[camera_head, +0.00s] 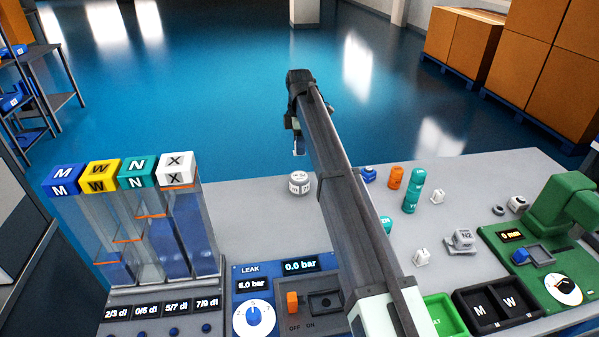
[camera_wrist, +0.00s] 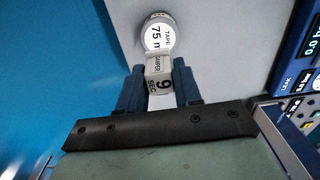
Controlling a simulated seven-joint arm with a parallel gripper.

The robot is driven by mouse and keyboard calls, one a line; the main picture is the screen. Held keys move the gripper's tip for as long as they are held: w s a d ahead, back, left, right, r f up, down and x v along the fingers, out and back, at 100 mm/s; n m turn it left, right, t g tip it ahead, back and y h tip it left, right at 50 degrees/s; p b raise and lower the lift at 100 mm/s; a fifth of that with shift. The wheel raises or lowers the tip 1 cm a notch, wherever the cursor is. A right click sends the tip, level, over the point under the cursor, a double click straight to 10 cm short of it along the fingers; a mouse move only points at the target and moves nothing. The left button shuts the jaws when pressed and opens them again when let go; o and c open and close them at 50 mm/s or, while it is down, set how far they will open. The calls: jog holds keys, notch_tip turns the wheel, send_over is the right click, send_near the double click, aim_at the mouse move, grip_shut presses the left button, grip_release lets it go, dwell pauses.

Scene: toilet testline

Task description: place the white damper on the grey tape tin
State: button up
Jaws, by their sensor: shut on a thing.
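The grey tape tin (camera_head: 299,183) stands on the grey bench left of my arm in the head view. In the wrist view the tin (camera_wrist: 157,35) shows a round white top reading "TAPE 75 m", just beyond my fingertips. My gripper (camera_wrist: 160,82) is shut on the white damper (camera_wrist: 159,75), a small block lettered "DAMPER" and "9 SEC". The damper's far end appears close to the tin's edge in the wrist view; I cannot tell whether they touch. In the head view my gripper (camera_head: 298,148) is above and behind the tin, with the damper mostly hidden.
Clear tubes with lettered cubes (camera_head: 120,172) stand at left. A blue leak panel (camera_head: 255,305) is in front. Orange (camera_head: 396,177) and teal (camera_head: 413,190) cylinders and small white parts (camera_head: 421,257) lie right of my arm. The bench around the tin is clear.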

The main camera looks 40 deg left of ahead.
aim_at(300, 176)
notch_tip(300, 176, down, 9)
jog(key=shift+f, duration=0.1)
dwell(0.4)
jog(key=shift+f, duration=0.1)
jog(key=o, duration=1)
notch_tip(300, 176, up, 12)
jog(key=shift+r, duration=0.2)
